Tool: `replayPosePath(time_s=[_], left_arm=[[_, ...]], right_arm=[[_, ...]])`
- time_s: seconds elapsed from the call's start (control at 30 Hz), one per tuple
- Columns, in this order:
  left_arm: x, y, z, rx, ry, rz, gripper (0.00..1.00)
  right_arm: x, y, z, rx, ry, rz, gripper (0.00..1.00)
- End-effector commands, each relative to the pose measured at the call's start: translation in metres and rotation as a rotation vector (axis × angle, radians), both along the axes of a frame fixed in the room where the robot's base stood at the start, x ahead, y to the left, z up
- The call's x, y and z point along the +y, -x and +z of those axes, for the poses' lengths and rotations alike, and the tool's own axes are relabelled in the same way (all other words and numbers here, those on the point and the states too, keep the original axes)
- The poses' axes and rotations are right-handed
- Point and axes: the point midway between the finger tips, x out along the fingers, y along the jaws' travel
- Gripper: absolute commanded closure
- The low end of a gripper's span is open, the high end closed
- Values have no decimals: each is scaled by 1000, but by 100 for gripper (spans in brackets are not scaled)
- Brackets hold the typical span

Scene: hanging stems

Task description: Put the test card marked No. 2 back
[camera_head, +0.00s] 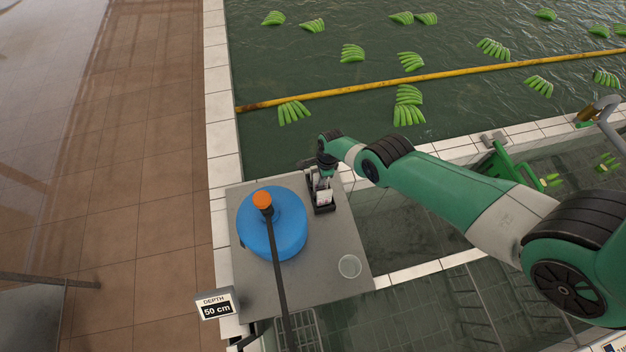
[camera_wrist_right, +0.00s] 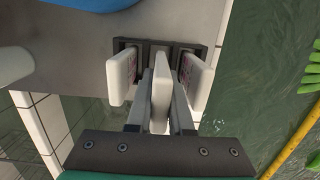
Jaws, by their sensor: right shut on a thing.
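My right gripper (camera_wrist_right: 161,105) is shut on a white card (camera_wrist_right: 160,92) in the right wrist view. The card's far end is at the middle slot of a dark rack (camera_wrist_right: 201,47); I cannot tell how deep it sits. Two other white cards stand in the outer slots, one left (camera_wrist_right: 122,82) and one right (camera_wrist_right: 197,80), with reddish marks on inner faces. The held card's number is not readable. In the head view my right gripper (camera_head: 325,180) is over the rack (camera_head: 322,209) on the grey table. My left gripper is not in view.
A blue round container (camera_head: 285,232) stands left of the rack, with a dark orange-capped pole (camera_head: 277,270) across it. A clear glass (camera_head: 349,266) stands at the table's front right. A "DEPTH 50 cm" sign (camera_head: 217,305) is at the front left. Water with green bunches lies beyond.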

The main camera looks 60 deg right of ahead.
Motion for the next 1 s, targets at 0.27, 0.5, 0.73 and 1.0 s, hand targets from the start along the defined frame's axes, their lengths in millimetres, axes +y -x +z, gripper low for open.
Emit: replayPosePath(time_s=[0.27, 0.5, 0.73, 1.0], left_arm=[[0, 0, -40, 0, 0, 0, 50], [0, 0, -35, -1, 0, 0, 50], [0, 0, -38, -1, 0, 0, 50], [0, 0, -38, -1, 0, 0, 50]], right_arm=[[-4, 4, -42, 0, 0, -10, 100], [-3, 4, -38, 0, 0, -10, 100], [-3, 4, -41, 1, -1, -10, 65], [-3, 4, -41, 0, 0, -10, 51]])
